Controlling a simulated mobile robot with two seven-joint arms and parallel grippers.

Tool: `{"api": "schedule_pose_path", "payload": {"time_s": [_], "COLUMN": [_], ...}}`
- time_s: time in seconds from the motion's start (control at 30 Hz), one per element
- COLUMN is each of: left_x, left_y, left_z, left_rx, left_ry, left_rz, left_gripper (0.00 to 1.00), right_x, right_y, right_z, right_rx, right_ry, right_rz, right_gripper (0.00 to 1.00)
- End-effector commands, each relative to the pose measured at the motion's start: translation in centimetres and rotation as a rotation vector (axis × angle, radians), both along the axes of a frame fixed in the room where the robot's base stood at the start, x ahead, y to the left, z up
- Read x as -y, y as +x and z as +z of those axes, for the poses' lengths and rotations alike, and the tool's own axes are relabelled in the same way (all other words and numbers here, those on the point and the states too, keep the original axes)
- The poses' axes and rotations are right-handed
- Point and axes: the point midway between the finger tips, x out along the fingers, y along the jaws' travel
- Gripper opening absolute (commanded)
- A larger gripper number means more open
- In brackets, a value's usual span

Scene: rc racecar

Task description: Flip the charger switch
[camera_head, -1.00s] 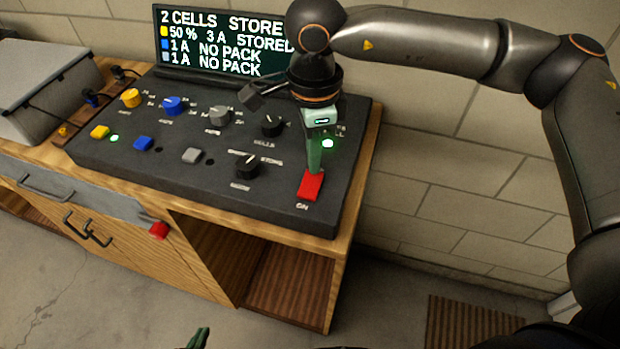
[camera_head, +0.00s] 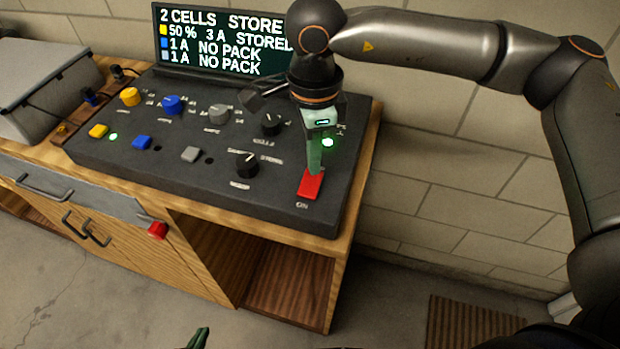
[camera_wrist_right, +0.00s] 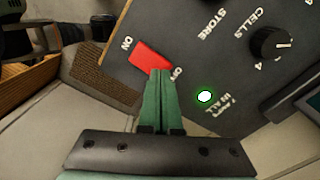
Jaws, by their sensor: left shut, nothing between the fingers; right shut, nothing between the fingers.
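The dark charger panel (camera_head: 215,165) lies on the wooden bench. Its red switch (camera_head: 310,185) is at the panel's front right, beside the ON label. My right gripper (camera_head: 314,170) points down with its green fingers shut and empty, its tips at the switch's far end. In the right wrist view the red switch (camera_wrist_right: 152,66) lies between ON and a partly covered label. The shut fingertips (camera_wrist_right: 160,72) overlap its edge there; whether they touch it I cannot tell. A green light (camera_head: 327,142) glows behind the switch. Only a green tip of my left gripper (camera_head: 200,338) shows at the bottom edge.
The lit display (camera_head: 225,40) stands behind the panel and reads 2 CELLS STORE, 50% 3A STORED. Black knob (camera_head: 247,164), blue knob (camera_head: 172,105) and coloured buttons sit left of the switch. A grey case (camera_head: 40,80) is at the far left. A block wall is at right.

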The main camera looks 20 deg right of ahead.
Motion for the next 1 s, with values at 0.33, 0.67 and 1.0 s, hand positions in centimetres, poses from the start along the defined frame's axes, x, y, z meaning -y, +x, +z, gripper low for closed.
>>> {"api": "schedule_pose_path", "payload": {"time_s": [0.33,0.67,1.0], "left_x": [0.0,0.0,0.0], "left_y": [-0.1,-0.1,-0.1], "left_z": [-0.6,-1.1,-1.0], "left_rx": [-0.002,-0.002,-0.002], "left_ry": [0.000,0.000,0.000], "left_rz": [0.001,0.001,0.001], "left_gripper": [0.00,0.00,0.00], "right_x": [0.0,0.0,0.0], "right_y": [0.0,0.0,0.0], "right_z": [-0.6,-1.1,-1.0], "right_rx": [0.000,0.000,0.000], "right_ry": [0.000,0.000,0.000], "right_rz": [0.000,0.000,0.001], "right_gripper": [0.00,0.00,0.00]}}
